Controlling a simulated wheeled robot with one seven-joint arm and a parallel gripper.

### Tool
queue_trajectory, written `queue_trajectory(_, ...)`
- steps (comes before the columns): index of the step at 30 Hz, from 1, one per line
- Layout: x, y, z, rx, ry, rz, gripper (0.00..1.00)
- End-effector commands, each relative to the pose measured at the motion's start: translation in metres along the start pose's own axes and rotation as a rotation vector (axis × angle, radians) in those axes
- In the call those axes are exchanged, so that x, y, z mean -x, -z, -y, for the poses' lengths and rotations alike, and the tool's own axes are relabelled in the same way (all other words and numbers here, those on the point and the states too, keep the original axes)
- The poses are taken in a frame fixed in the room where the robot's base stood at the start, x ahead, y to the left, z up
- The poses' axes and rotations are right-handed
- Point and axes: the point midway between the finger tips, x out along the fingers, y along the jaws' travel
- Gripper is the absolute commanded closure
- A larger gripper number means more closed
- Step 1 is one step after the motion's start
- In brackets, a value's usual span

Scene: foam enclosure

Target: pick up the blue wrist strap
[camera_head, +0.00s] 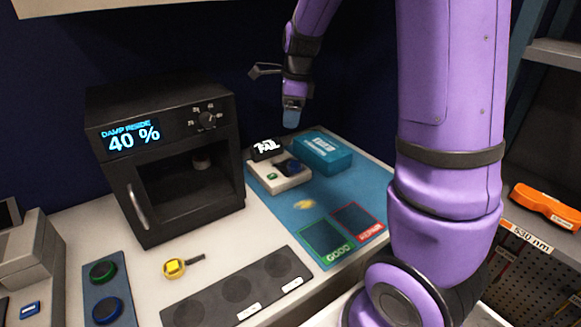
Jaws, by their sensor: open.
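A blue ring-shaped item (107,309), which looks like the blue wrist strap, lies on a dark blue-grey tray (93,289) at the lower left. A similar green ring (104,271) lies just behind it on the same tray.
A black oven-like cabinet (120,185) with an open front stands between the tray and my gripper. A white tester (262,181) and a blue box (322,152) sit on a blue mat (354,183). A yellow item (174,268) and a dark three-disc strip (213,300) lie in front.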

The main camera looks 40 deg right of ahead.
Motion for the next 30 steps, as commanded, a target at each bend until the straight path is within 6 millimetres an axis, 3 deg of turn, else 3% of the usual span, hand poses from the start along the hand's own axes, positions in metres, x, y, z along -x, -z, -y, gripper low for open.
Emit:
queue_trajectory(6,-0.062,0.017,0.047,-0.420,-0.023,-0.078,0.16)
queue_trajectory(13,-0.106,0.034,0.076,-0.731,-0.007,-0.143,0.16)
queue_trajectory(18,-0.121,0.039,0.083,-0.815,0.001,-0.161,0.16)
queue_trajectory(30,-0.170,0.047,0.081,-0.820,0.001,-0.161,0.16)
